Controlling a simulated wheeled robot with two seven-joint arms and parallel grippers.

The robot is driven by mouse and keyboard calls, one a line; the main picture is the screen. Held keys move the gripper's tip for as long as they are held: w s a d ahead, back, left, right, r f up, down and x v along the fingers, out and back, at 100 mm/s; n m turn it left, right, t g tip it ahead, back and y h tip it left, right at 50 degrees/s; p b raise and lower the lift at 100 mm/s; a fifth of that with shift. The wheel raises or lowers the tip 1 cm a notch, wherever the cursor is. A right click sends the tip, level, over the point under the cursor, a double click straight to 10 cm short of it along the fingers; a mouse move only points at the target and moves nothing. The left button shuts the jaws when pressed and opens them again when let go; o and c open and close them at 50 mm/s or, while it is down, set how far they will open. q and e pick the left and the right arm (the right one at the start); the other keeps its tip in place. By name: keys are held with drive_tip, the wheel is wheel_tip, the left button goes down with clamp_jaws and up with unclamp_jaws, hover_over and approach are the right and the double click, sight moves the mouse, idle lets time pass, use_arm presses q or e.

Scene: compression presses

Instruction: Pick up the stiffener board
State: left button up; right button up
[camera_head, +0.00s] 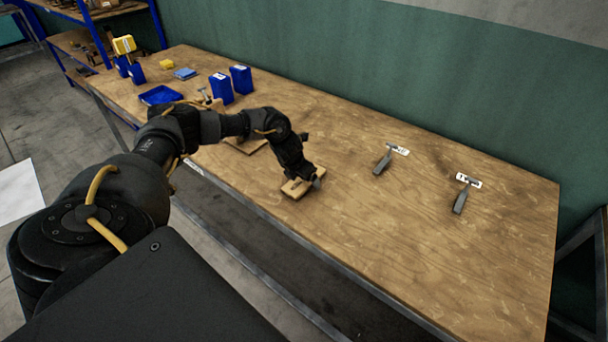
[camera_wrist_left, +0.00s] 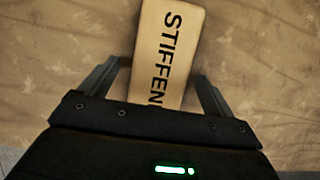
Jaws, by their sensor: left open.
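The stiffener board (camera_head: 292,190) is a small light-wood board lying on the wooden table near its front edge. In the left wrist view the board (camera_wrist_left: 172,40) shows black letters reading "STIFFEN", and its lower end is hidden by my gripper body. My left gripper (camera_head: 302,184) is over the board. In the wrist view its two fingers (camera_wrist_left: 160,80) are apart, one on each side of the board, with a gap on both sides. My right gripper is not in view.
Another wooden piece (camera_head: 246,144) lies partly behind my left arm. Two grey-handled tools (camera_head: 383,163) (camera_head: 461,198) with white labels lie to the right. Blue boxes (camera_head: 221,88) and a blue tray (camera_head: 160,95) stand at the far left. The table's right part is mostly clear.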

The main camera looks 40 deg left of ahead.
use_arm(q)
drive_tip(key=c, duration=1)
drive_tip(key=shift+c, duration=0.2)
drive_tip(key=shift+r, duration=0.15)
drive_tip(key=shift+r, duration=0.2)
wheel_tip(320, 180, up, 2)
drive_tip(key=shift+r+b, duration=0.2)
drive_tip(key=shift+b, duration=0.8)
drive_tip(key=s+d+r, duration=0.8)
drive_tip(key=s+r, duration=0.2)
drive_tip(key=s, duration=0.1)
drive_tip(key=shift+s, duration=0.3)
